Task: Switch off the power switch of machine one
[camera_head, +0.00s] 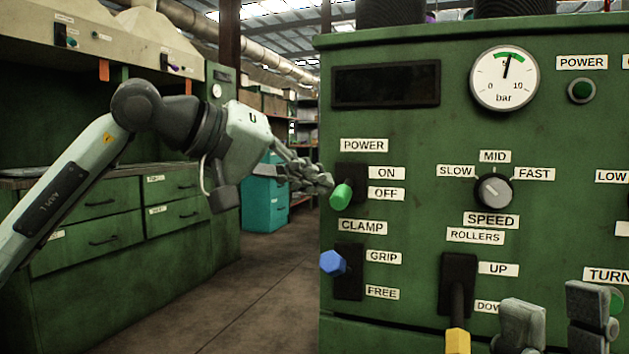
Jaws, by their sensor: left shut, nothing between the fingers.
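The green-tipped power switch (341,195) sits on the front of the green machine (420,140), under the POWER label and beside ON and OFF. Its lever slants downward, with the tip level with the OFF label. My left gripper (325,181) comes from the left, shut and empty, with its fingertips just above and left of the lever tip. I cannot tell whether they touch it. My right gripper (556,325) is at the lower right, its two fingers spread apart with nothing seen between them. No machine number is readable.
Below the power switch is the blue clamp lever (333,263). The rollers lever (457,340) with a yellow tip is near my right gripper. A speed knob (493,190) and a pressure gauge (504,78) are on the panel. Green drawers (100,240) stand left; open floor lies between.

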